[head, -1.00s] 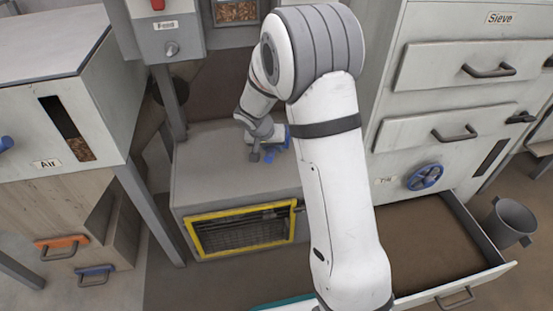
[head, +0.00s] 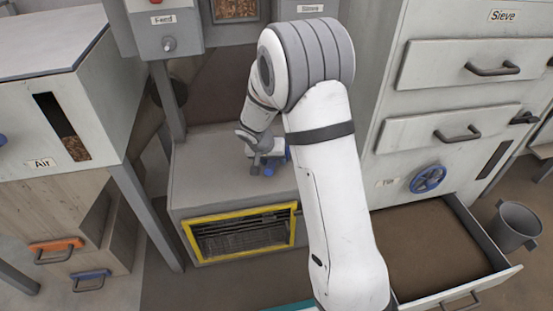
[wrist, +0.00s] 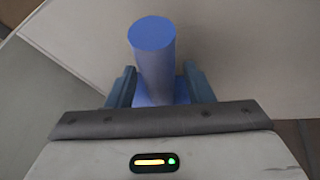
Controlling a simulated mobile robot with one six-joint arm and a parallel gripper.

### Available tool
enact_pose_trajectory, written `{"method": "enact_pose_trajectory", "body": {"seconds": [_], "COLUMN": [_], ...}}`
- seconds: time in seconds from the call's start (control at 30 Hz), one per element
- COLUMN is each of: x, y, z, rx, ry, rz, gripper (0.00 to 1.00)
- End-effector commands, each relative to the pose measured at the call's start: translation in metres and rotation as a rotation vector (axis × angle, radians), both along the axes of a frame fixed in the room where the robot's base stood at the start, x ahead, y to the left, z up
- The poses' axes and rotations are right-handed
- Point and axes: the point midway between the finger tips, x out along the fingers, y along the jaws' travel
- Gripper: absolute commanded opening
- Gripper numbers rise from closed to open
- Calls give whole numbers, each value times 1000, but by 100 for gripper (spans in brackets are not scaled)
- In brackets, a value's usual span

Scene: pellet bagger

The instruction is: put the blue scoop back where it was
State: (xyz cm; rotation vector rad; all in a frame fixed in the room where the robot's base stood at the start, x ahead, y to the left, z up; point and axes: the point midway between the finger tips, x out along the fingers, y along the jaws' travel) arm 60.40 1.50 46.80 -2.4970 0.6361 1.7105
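The blue scoop (wrist: 153,55) shows in the wrist view as a round blue upright part above a wider blue base. My gripper (wrist: 160,88) has one finger on each side of it, and the fingers appear closed against the base. In the head view my gripper (head: 264,160) is over the grey ledge (head: 205,185), pointing away from me. Bits of blue show there, but I cannot separate scoop from fingers. Whether the scoop touches the ledge is unclear. The scoop's bowl is not clearly visible.
A yellow-framed grille (head: 190,238) is in the ledge's front. At right, the Sieve cabinet (head: 400,110) has an open lower drawer (head: 500,282) and a blue handwheel (head: 428,178). A grey bin (head: 515,225) stands beyond it. The Air cabinet (head: 100,130) is at left.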

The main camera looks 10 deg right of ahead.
Motion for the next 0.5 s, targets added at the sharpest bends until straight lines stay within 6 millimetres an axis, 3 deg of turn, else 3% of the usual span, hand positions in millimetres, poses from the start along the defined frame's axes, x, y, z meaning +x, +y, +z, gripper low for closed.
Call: {"method": "enact_pose_trajectory", "body": {"seconds": [0.27, 0.5], "x": [0, -11], "y": [0, 13], "z": [3, 43], "rx": [0, 1], "ry": [0, -4], "rz": [1, 3], "gripper": [47, 47]}}
